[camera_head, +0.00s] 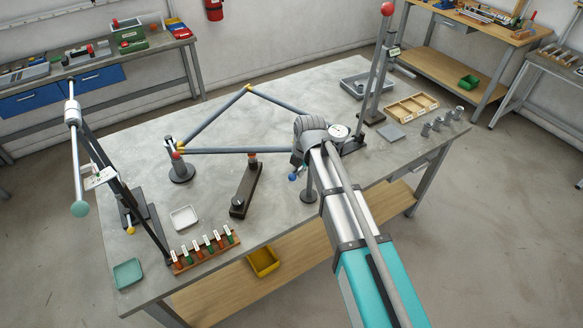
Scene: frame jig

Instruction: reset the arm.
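My own arm (350,215), silver and teal, reaches up from the bottom right over the table. Its rounded grey end (311,128) is above the table's middle, over the right part of a triangular frame of grey tubes (218,118). I cannot make out the gripper's fingers there, or whether they hold anything. A round dial gauge (339,131) shows just right of the arm's end. At the left, a dark tilted stand (125,190) carries a light rod with a teal ball (80,209) at its lower end. A tall post (380,70) with a red ball stands at the back right.
The grey table (270,200) holds a rack of coloured tools (204,249), a white tray (184,217), a green tray (127,273), a black bar (245,190), a wooden tray (411,107) and several metal cylinders (437,124). A yellow bin (263,261) is on the lower shelf.

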